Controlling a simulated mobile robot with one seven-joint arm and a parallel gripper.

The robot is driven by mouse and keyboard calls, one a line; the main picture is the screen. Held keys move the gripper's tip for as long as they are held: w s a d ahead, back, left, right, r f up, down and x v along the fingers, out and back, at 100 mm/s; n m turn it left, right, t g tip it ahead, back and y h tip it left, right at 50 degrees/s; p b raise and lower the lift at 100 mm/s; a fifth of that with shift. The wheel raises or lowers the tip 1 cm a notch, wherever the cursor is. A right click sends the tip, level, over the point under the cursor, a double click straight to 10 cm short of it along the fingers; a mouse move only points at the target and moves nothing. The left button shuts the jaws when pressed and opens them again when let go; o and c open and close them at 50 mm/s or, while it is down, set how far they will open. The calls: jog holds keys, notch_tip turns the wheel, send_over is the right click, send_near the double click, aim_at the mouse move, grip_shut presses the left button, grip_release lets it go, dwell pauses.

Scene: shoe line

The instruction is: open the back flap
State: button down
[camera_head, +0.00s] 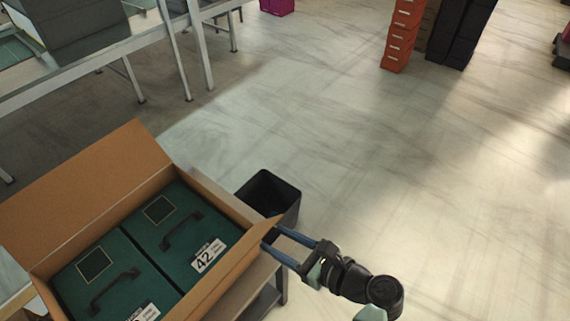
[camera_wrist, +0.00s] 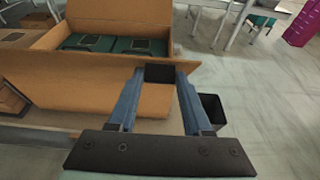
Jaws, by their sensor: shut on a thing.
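An open cardboard carton (camera_head: 150,193) stands at the lower left of the head view, holding two green shoe boxes (camera_head: 180,235) with dark handles. Its left-hand flap (camera_head: 85,185) is raised and leans outward; it stands at the far side in the wrist view (camera_wrist: 115,15). The right-hand flap (camera_head: 240,262) slants outward, and in the wrist view it spreads across the near side (camera_wrist: 70,85). My gripper (camera_head: 268,235) is shut on this flap near its far right corner. Its blue fingers (camera_wrist: 160,75) reach the flap's edge. The exact contact is partly hidden.
The carton rests on a bench (camera_head: 268,285). A black bin (camera_head: 270,193) stands just beyond my gripper and also shows in the wrist view (camera_wrist: 213,112). A metal-framed table (camera_head: 100,52) is at the upper left. Orange drawers (camera_head: 402,35) stand far back.

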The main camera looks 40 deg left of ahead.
jog(key=shift+a, duration=0.1)
jog(key=shift+r, duration=0.1)
jog(key=shift+c, duration=1.6)
grip_release()
jog(key=b+v, duration=0.2)
jog(key=v, duration=1.1)
